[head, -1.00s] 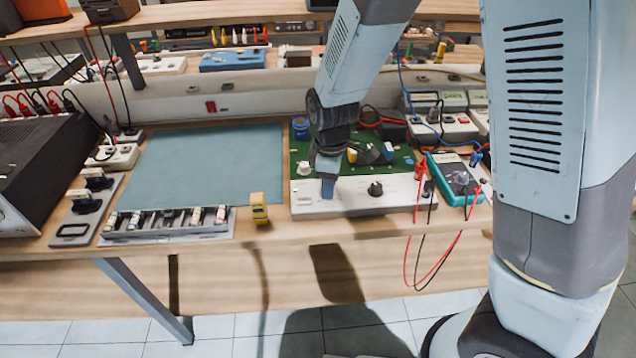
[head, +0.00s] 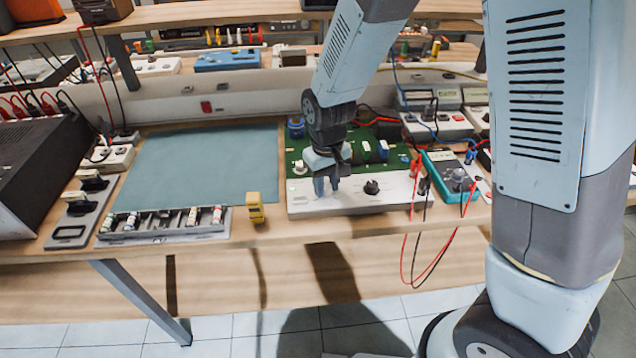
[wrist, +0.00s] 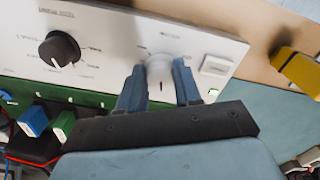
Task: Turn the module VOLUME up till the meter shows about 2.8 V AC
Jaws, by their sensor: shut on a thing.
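The module has a green board (head: 299,146) and a white front panel (head: 402,203) on the bench. Its panel carries a black knob (head: 371,187), seen too in the wrist view (wrist: 60,49). My gripper (head: 326,188) is down at the panel, left of the black knob. In the wrist view its fingers stand on both sides of a pale knob (wrist: 160,72) and hold it; the lettering there is too blurred to read. The teal meter (head: 438,166) lies to the right of the module; its reading is not legible.
Red and black leads (head: 432,261) loop over the bench's front edge near the meter. A small yellow device (head: 255,208) stands left of the module. A tray of small parts (head: 163,236) and a clear blue-green mat (head: 205,165) lie further left.

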